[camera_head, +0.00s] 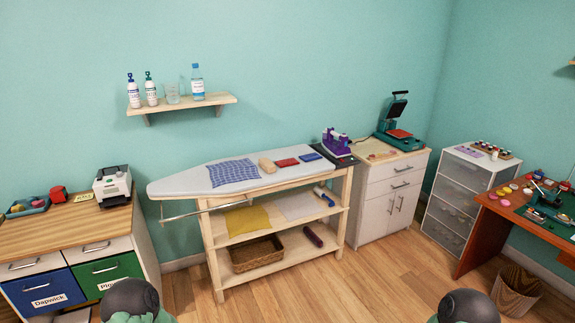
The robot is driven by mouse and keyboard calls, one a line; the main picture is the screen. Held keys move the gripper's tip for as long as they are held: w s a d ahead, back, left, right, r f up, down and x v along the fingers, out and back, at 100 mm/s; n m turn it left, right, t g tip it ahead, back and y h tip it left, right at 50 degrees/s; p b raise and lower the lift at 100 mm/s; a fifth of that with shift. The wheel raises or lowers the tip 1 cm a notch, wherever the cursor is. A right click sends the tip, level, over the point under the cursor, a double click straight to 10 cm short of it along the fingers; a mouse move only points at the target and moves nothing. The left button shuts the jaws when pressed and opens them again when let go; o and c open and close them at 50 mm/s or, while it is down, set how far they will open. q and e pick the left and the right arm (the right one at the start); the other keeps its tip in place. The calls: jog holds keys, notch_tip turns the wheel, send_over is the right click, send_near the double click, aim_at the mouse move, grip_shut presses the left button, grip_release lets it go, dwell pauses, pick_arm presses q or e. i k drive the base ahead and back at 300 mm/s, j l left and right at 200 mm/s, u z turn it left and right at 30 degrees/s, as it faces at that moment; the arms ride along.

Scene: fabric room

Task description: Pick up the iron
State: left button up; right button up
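A purple iron (336,142) stands on a dark rest at the right end of the ironing board (180,183) in the head view. The board has a pale cover and sits on a wooden shelf unit. Two dark rounded parts with green below, at the bottom edge left and right of the middle, appear to be parts of my own arms. No gripper fingers show in this view. Nothing touches the iron except its rest.
A checked blue cloth (233,172), a tan block (267,165) and a red item (285,162) lie on the board. A white cabinet (385,190) with a green press (400,135) stands right of it. The wooden floor in front is clear. A wicker bin (517,292) stands at right.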

aim_at(335, 149)
jog(key=u, duration=0.3)
jog(key=i+l+u, duration=0.45)
jog(key=l, duration=0.15)
jog(key=i+l+u, duration=0.2)
jog(key=l, duration=0.15)
jog(key=i+l+u, duration=0.2)
jog(key=l, duration=0.15)
